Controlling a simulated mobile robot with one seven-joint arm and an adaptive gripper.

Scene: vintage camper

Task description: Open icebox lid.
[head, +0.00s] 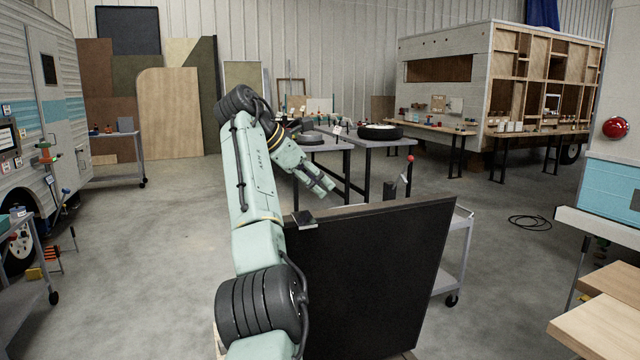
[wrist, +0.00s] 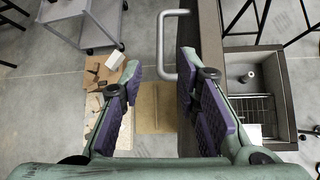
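A large dark panel (head: 365,275) with a brown top edge stands steeply upright in front of me in the head view; it appears to be the icebox lid, though the icebox body is not clearly visible. In the wrist view its dark edge (wrist: 210,25) runs down the picture, with a grey bar handle (wrist: 161,45) on its left side. My gripper (wrist: 157,68) is open, with purple finger pads. The handle's lower end shows between the fingertips, nearer the right finger; I cannot tell if they touch. In the head view my gripper (head: 325,185) hangs just above and behind the panel's top edge.
A grey basin-like box (wrist: 258,95) with a wire rack lies right of the panel in the wrist view. A grey cart (head: 455,255) stands right of the panel. Work tables (head: 370,143) stand behind. A wooden bench (head: 600,310) is at the right front.

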